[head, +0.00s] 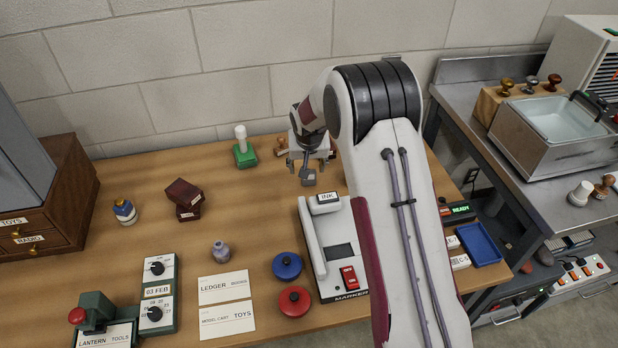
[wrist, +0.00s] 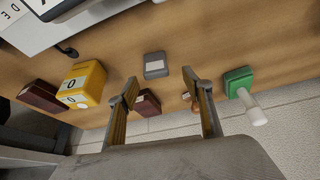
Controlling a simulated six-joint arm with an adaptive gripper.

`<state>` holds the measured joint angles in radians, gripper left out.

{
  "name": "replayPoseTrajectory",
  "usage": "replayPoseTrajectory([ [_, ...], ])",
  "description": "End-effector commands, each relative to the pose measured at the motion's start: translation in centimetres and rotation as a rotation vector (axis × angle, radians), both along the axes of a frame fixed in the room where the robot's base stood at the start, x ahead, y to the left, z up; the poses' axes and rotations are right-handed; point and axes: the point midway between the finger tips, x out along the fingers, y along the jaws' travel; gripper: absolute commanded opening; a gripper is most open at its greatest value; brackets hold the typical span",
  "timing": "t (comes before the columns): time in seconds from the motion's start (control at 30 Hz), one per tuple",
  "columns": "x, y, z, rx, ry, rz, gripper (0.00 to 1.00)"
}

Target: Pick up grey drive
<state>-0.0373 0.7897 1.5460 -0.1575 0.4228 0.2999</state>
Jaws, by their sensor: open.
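The grey drive (wrist: 155,65), a small dark grey block with a pale label, lies on the wooden table in the wrist view. In the head view, a small grey block (head: 308,178) just under my gripper (head: 307,165) appears to be the same drive. In the wrist view my gripper (wrist: 160,80) is open, with its two fingers apart and nothing between the tips. The drive shows just beyond the fingertips, in line with the gap. It looks apart from both fingers; the exact height above it is hard to tell.
A green stamp with a white handle (wrist: 240,85) stands right of the fingers. A yellow block (wrist: 82,82) and a dark red box (wrist: 147,103) are close by. The white marker machine (head: 333,285) stands in front.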

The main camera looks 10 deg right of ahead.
Motion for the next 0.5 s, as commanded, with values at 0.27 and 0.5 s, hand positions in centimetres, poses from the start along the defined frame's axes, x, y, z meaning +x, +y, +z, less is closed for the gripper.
replayPoseTrajectory([
  [0.27,0.1,-0.2,-0.6,0.000,0.001,0.000,0.50],
  [0.5,0.4,-0.7,-2.9,0.000,0.003,-0.001,0.50],
])
